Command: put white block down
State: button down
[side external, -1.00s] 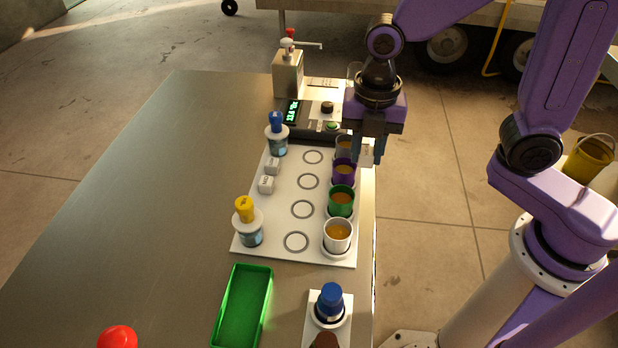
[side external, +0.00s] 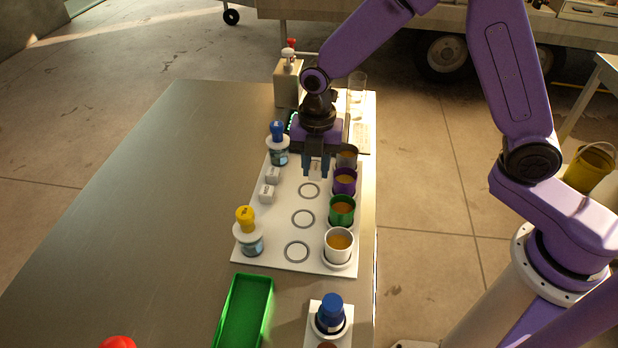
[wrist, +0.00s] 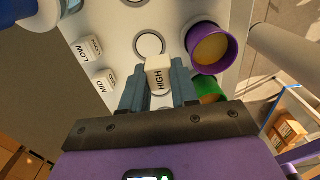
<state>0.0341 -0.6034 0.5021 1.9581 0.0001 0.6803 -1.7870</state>
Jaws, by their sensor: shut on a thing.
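My gripper (side external: 316,168) is shut on a white block, which the wrist view shows between its fingers (wrist: 160,85) with HIGH printed on the block (wrist: 158,66). In the side view it is over the white board (side external: 285,222), left of the purple cup (side external: 344,181). The fingers mostly hide the block there. Two other white blocks (side external: 267,193) stand on the board to the left; the wrist view shows them marked LOW (wrist: 88,49) and MID (wrist: 105,82). Ring marks (side external: 303,219) run down the board's middle. I cannot tell whether the held block touches the board.
Cups with amber liquid, including a green one (side external: 341,210) and a white one (side external: 339,245), line the board's right side. Blue-topped (side external: 277,150) and yellow-topped (side external: 248,238) bottles stand at its left. A green tray (side external: 246,310) lies in front. The table's left side is clear.

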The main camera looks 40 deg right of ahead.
aim_at(309, 191)
jog(key=shift+w+a+f, duration=0.25)
jog(key=shift+w+f, duration=0.3)
jog(key=shift+f, duration=0.2)
jog(key=shift+w+a+f, duration=0.1)
jog(key=shift+w+f, duration=0.1)
jog(key=shift+f, duration=1.5)
jog(key=shift+f, duration=0.1)
jog(key=c, duration=0.9)
grip_release()
jog(key=shift+f, duration=0.1)
jog(key=shift+o, duration=0.2)
notch_tip(309, 191, up, 12)
jog(key=shift+r, duration=0.25)
jog(key=shift+s, duration=0.1)
